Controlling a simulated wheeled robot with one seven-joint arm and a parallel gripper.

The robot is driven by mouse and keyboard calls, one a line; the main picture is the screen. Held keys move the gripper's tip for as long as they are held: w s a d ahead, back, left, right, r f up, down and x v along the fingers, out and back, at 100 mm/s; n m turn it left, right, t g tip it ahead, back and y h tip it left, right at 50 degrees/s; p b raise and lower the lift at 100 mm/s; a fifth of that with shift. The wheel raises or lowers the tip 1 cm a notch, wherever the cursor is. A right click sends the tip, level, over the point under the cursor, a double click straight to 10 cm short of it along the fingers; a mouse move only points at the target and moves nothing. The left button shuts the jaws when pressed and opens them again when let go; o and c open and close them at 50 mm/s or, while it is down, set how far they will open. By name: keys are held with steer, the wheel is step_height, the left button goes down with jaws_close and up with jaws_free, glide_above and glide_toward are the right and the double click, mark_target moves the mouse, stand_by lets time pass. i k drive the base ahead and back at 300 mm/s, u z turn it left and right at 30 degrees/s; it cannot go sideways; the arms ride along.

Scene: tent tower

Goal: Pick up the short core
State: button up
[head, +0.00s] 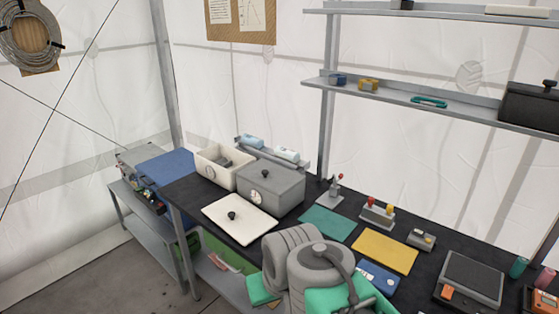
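Two pale blue cylinders that look like cores lie on a grey rack (268,151) at the back of the black table. The left cylinder (252,142) and the right cylinder (287,154) appear close in length, so I cannot tell which is the short core. The grey box partly blocks the view of the rack. My arm's grey and green links fill the bottom middle of the view, in front of the table edge. My gripper's fingers do not show.
An open cream box (211,178) holds dark items beside a closed grey box (270,190). A cream lid (240,219) lies in front. A green mat (327,223), yellow mat (384,252) and small stand (332,192) are to the right. Shelves (440,108) hang above.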

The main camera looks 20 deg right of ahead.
mark_target(281, 152)
steer(key=u, duration=0.5)
steer(key=k, duration=1.25)
steer(key=u, duration=0.6)
steer(key=i, duration=3.1)
steer(key=z, duration=1.3)
steer(key=i, duration=0.85)
steer(key=z, duration=1.5)
steer(key=i, duration=0.55)
steer(key=z, duration=0.35)
